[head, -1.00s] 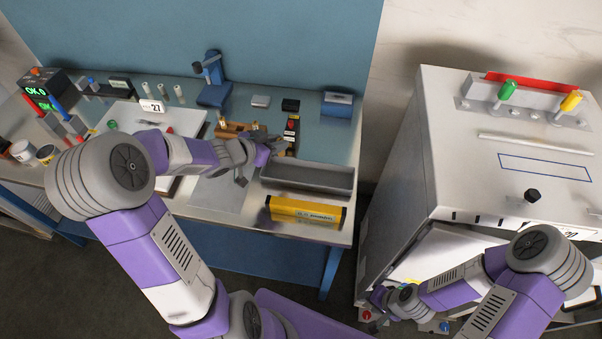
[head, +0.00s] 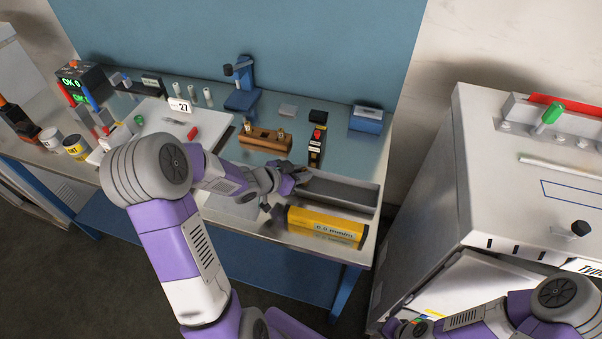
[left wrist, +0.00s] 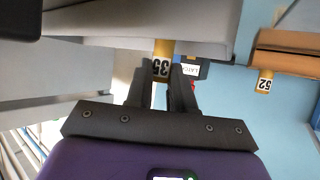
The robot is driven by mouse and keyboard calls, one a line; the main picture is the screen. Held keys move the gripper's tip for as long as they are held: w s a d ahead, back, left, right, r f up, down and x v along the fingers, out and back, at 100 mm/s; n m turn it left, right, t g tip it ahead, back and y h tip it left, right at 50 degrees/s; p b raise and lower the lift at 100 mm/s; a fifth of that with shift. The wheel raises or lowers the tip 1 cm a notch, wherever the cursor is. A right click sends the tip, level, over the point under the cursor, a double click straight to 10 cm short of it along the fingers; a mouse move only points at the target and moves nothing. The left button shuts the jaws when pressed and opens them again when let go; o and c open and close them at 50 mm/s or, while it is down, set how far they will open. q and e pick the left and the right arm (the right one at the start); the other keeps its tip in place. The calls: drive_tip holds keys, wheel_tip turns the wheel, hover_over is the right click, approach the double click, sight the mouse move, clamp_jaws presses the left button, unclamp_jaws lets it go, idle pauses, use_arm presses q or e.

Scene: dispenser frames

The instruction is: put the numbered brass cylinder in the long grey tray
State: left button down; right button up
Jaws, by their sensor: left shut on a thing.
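My left gripper (head: 288,190) is at the left end of the long grey tray (head: 345,204). In the left wrist view the left gripper (left wrist: 162,82) is shut on a brass cylinder (left wrist: 164,48) with a black-and-white number label, which seems to read 35 upside down. The cylinder is beside or over the tray's grey wall; I cannot tell its height above the tray floor. In the head view the held cylinder is hidden by the gripper. My right gripper (head: 408,327) is low at the bottom right, small and partly hidden.
A wooden block (head: 262,144) with other brass cylinders stands behind the gripper. A yellow box (head: 326,227) lies in front of the tray. A black device with a red button (head: 317,145) and a blue box (head: 367,117) stand behind it. A white cabinet is at right.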

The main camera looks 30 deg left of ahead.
use_arm(q)
drive_tip(key=shift+f, duration=0.2)
drive_tip(key=c, duration=1)
unclamp_jaws()
drive_tip(key=shift+r, duration=0.15)
drive_tip(key=shift+s+a+r, duration=0.15)
drive_tip(key=shift+r, duration=0.1)
drive_tip(key=p+v, duration=0.4)
drive_tip(key=v, duration=0.7)
drive_tip(key=shift+s, duration=0.3)
